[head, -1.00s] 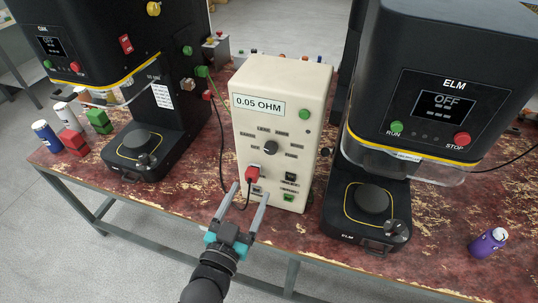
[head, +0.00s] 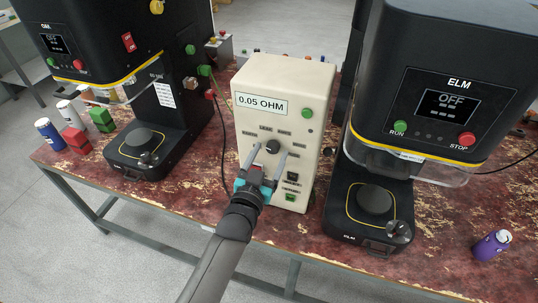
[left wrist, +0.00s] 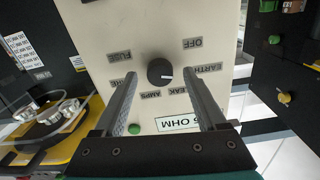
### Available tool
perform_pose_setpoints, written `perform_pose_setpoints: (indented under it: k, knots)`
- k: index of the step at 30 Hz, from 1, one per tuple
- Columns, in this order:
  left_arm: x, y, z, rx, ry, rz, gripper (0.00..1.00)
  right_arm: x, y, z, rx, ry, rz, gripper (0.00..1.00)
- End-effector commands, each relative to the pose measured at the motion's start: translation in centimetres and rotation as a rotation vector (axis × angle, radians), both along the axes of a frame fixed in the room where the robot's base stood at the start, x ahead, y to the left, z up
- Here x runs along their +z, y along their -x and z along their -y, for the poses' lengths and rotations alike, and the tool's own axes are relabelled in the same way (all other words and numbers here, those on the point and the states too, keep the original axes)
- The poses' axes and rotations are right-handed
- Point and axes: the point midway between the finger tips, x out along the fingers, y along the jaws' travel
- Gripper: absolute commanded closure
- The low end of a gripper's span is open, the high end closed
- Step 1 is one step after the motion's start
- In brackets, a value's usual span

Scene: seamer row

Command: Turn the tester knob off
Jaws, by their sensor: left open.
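The tester (head: 318,90) is a cream box labelled "0.05 OHM" between two black machines. Its dark round knob (head: 272,147) is on the front face, ringed by small labels. In the left wrist view the knob (left wrist: 160,71) shows a white mark facing picture right, on the side of the EARTH label (left wrist: 205,68); the OFF label (left wrist: 192,44) is above right. My left gripper (head: 264,154) is open in front of the face, fingers on either side of the knob with gaps, apparently not touching it. My right gripper is not in view.
The ELM machine (head: 440,60) stands close on the right, and another black machine (head: 110,40) on the left. A green button (head: 307,113) is on the tester. The red plug is partly hidden behind my gripper.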

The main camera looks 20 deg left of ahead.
Motion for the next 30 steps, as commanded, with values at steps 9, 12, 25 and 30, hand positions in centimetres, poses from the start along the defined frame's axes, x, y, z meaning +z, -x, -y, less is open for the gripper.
perform_pose_setpoints:
  k: [9, 12, 25, 30]
  knots:
    - [0.00, -0.05, 0.00, 0.000, 0.000, 0.000, 0.33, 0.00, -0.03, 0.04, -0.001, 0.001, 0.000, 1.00]
    - [0.01, -0.05, 0.01, 0.000, 0.000, 0.000, 0.44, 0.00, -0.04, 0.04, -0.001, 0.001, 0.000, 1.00]
    - [0.01, -0.03, 0.01, 0.000, 0.000, 0.000, 0.93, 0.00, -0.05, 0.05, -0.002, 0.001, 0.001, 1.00]
    - [0.01, -0.03, 0.01, 0.000, 0.000, 0.000, 1.00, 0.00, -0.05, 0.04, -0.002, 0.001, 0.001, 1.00]
